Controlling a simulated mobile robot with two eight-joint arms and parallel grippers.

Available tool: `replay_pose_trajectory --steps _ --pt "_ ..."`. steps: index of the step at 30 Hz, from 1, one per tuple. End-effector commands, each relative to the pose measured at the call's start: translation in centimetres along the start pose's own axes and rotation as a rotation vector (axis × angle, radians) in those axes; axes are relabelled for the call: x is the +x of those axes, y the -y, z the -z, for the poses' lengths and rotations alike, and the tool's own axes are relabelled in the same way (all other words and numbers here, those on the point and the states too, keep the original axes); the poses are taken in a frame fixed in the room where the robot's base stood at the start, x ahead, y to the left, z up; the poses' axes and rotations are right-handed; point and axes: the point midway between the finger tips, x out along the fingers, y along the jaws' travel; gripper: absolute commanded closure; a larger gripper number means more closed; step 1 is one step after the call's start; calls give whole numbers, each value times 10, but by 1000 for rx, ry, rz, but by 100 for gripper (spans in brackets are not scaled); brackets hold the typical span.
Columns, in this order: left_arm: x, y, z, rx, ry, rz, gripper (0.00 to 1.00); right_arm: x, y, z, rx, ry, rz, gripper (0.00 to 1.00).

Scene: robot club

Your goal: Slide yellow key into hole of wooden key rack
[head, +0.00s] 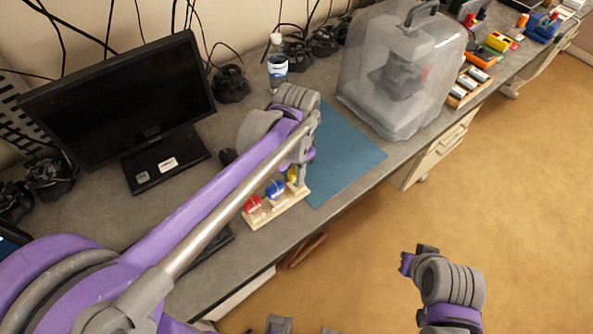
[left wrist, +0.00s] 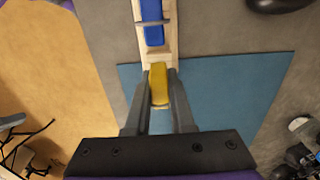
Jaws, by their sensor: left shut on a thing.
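The wooden key rack (head: 283,209) stands near the front edge of the desk, with a red key (head: 253,204) and a blue key (head: 275,189) in it. My left gripper (head: 297,172) is over the rack's right end, shut on the yellow key (left wrist: 159,88). In the left wrist view, the key lies between both fingers (left wrist: 160,76), in line with the rack (left wrist: 159,54) and close to its end. I cannot tell whether its tip is inside the hole. The blue key (left wrist: 152,20) shows farther along. My right gripper (head: 415,260) hangs over the floor, away from the desk.
A blue mat (head: 345,160) lies beside the rack's right end. A monitor (head: 125,95) stands at the left, and a clear-covered machine (head: 400,75) stands behind the mat. The mat's surface is mostly free.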

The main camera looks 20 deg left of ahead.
Motion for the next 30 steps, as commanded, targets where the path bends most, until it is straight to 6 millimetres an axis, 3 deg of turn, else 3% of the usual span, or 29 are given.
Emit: replay_pose_trajectory --steps 28,29,30 --pt "9 0 0 0 0 0 100 5 0 -6 0 5 0 100" --pt "9 0 0 0 0 0 75 5 0 -6 0 5 0 100" --pt "9 0 0 0 0 0 68 5 0 -6 0 5 0 100"
